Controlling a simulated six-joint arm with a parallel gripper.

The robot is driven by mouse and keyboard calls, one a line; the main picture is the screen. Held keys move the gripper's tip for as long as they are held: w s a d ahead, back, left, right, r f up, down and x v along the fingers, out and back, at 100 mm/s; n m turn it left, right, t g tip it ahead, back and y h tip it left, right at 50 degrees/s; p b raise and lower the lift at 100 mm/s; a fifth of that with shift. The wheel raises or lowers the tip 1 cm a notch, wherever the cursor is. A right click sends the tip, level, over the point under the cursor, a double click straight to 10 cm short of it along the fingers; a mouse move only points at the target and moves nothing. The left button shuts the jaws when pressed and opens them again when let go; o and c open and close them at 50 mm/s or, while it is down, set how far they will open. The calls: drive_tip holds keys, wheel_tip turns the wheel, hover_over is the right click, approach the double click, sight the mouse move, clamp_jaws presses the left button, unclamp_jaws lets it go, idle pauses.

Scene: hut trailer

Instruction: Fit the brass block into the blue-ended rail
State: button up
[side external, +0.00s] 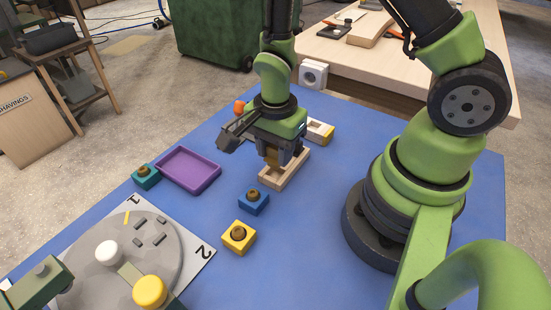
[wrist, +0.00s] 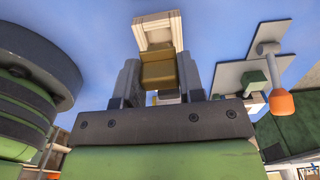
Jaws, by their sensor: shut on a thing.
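My gripper (side external: 284,155) points down over a pale wooden rail (side external: 271,183) on the blue mat. It is shut on the brass block (wrist: 159,74), which shows between the two fingers in the wrist view. The block also shows as a golden patch by the fingers (side external: 271,157) in the side view. It is at or just above the rail's channel; I cannot tell whether it is seated. The rail's pale end (wrist: 158,20) extends beyond the block in the wrist view. I cannot make out a blue end on this rail; the fingers hide part of it.
A second wooden piece with yellow (side external: 320,132) lies just behind my gripper. A purple tray (side external: 188,169) and teal block (side external: 146,176) are left.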

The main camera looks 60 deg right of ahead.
sight(275, 147)
wheel_tip(275, 147, up, 6)
drive_tip(key=shift+r, duration=0.15)
wheel_tip(275, 147, up, 5)
drive_tip(key=w+d, duration=0.8)
drive_tip(key=w, duration=0.2)
drive_tip(key=w+d, duration=0.5)
drive_tip(key=d, duration=0.5)
wheel_tip(275, 147, down, 6)
drive_tip(key=shift+s+r, duration=0.1)
drive_tip(key=shift+s, duration=0.05)
drive_tip(key=shift+f, duration=2.75)
drive_tip(key=shift+f, duration=1.05)
